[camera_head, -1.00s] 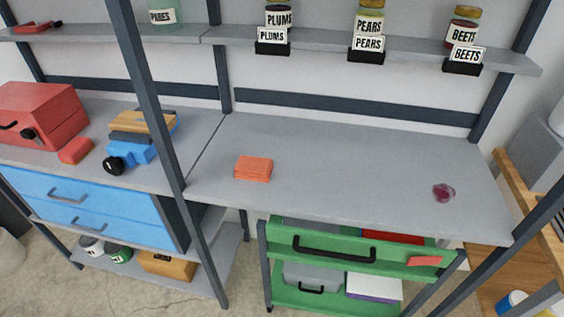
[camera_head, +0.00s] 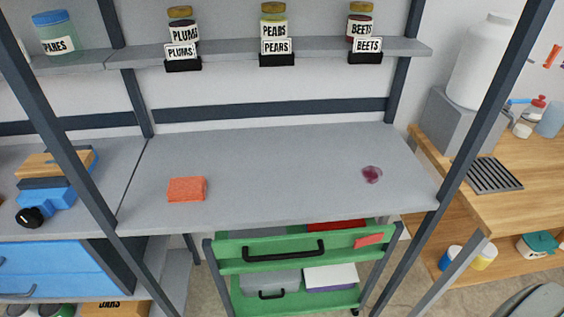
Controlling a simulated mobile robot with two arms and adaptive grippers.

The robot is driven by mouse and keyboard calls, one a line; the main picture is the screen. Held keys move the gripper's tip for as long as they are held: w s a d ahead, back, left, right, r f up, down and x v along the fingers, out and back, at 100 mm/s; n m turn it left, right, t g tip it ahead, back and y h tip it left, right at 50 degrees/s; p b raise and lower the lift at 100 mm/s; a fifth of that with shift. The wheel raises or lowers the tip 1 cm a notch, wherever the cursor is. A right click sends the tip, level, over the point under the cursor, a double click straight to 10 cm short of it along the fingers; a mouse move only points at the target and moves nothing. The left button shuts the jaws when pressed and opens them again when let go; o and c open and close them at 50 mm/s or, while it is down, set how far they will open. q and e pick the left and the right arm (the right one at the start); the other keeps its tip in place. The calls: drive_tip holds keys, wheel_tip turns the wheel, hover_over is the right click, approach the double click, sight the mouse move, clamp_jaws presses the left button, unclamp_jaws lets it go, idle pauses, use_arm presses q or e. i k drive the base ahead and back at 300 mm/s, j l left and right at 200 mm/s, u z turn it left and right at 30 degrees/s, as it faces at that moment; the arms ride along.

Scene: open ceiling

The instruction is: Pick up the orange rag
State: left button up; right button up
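The orange rag (camera_head: 187,189) lies folded in a flat rectangle on the left part of the grey workbench top (camera_head: 270,165). Nothing covers it, and it lies a little in from the front edge. Neither of my grippers is in the head view.
A green drawer cart (camera_head: 230,266) stands below the front edge. Dark posts (camera_head: 72,170) rise at both front corners. A shelf (camera_head: 220,52) with jars runs above. A blue clamp tool (camera_head: 48,200) sits left.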

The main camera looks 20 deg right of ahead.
sight(188, 189)
drive_tip(key=l+u, duration=1.15)
drive_tip(key=k, duration=0.05)
